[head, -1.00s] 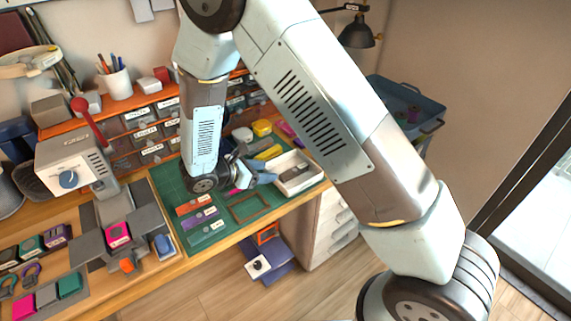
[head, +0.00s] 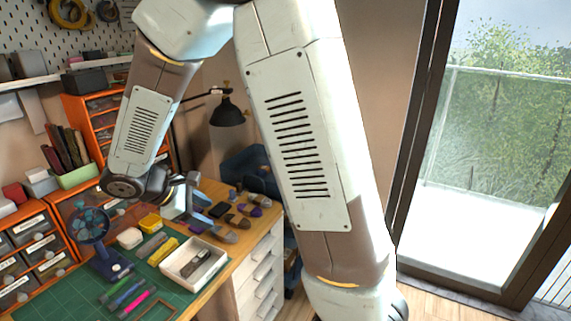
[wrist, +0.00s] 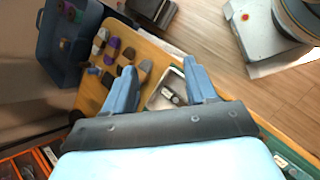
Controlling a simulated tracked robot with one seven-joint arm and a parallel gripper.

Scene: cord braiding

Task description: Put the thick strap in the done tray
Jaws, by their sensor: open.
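A white open-topped tray (head: 176,272) stands on the bench near its right edge, at the corner of the green mat. A dark grey flat piece with a lighter part (head: 197,262), which may be the thick strap, lies inside it. The white tray (wrist: 152,104) and the grey piece (wrist: 170,95) also show between my fingers in the wrist view. My gripper (head: 190,200) is open and empty, raised above the bench behind the tray. In the wrist view my gripper (wrist: 160,80) has its two blue fingers wide apart.
Green and pink pieces (head: 135,302) lie in front. Several dark and purple rolls (head: 236,221) lie behind it. A black lamp (head: 227,112) rises behind.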

